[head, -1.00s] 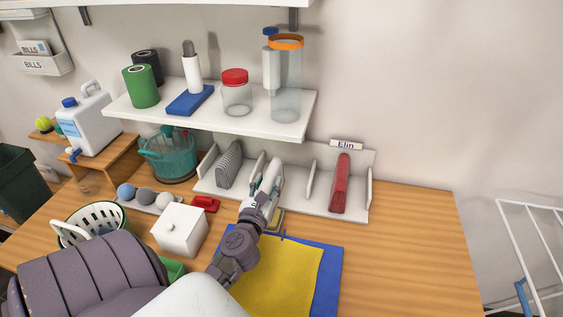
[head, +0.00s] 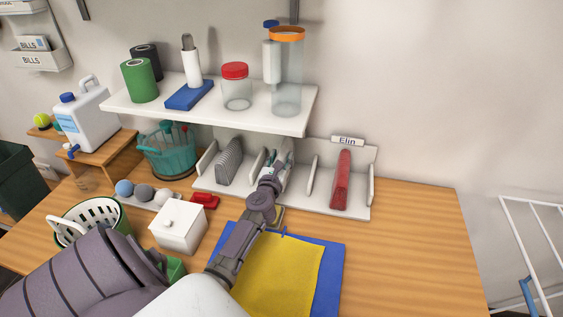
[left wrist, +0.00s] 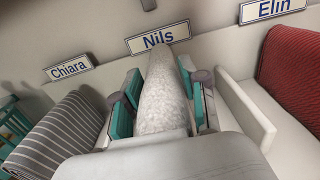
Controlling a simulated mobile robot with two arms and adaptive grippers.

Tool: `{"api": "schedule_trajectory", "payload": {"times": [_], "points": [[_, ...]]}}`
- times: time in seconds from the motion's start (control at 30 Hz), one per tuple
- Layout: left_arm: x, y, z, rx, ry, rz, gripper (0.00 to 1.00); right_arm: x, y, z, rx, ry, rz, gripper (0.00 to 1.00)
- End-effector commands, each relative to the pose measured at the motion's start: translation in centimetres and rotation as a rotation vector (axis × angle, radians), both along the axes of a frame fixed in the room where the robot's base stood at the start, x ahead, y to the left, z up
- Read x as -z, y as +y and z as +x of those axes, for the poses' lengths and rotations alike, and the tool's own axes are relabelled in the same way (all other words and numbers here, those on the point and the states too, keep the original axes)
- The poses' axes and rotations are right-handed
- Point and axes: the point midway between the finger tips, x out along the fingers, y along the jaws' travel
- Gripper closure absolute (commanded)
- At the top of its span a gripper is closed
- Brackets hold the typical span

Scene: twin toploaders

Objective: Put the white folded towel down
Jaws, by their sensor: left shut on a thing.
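The white folded towel (left wrist: 162,88) stands on edge between the teal fingers of my left gripper (left wrist: 163,105) in the left wrist view. The gripper is shut on it. The towel is in the middle compartment, below the "Nils" label (left wrist: 157,38), with a divider on each side. Whether its lower edge touches the rack floor is hidden. In the head view my left gripper (head: 277,158) reaches into the white rack (head: 325,206) under the shelf, and the towel is mostly hidden there. My right gripper is not in view.
A grey striped towel (left wrist: 62,137) is in the "Chiara" compartment on the left. A red towel (head: 341,180) is in the "Elin" compartment on the right. The shelf (head: 210,112) with jars overhangs the rack. A yellow cloth (head: 283,275) lies in front.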

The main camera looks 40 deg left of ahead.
Motion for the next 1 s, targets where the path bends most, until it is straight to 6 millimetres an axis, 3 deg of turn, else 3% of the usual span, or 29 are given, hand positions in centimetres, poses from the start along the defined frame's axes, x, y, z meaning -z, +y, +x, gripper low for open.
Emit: {"api": "schedule_trajectory", "payload": {"times": [0.03,0.1,0.57,0.6,0.7,0.73,1.0], "points": [[1.7,-0.1,0.0,0.0,-0.001,-0.002,1.0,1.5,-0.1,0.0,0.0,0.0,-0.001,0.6],[2.4,-0.1,0.0,0.0,0.0,-0.001,1.0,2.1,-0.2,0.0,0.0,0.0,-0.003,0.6],[2.9,0.1,0.4,0.001,-0.001,0.0,1.0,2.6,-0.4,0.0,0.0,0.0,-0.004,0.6],[2.9,0.1,0.4,0.001,0.0,0.0,0.53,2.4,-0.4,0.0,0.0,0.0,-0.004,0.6],[2.8,0.1,0.3,0.001,0.001,0.0,0.36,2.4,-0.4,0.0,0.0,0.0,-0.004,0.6],[2.8,0.1,0.3,0.001,0.001,0.0,0.32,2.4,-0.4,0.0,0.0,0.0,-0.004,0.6],[2.8,0.1,0.3,0.001,0.001,0.0,0.32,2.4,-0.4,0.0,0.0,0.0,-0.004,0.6]]}}
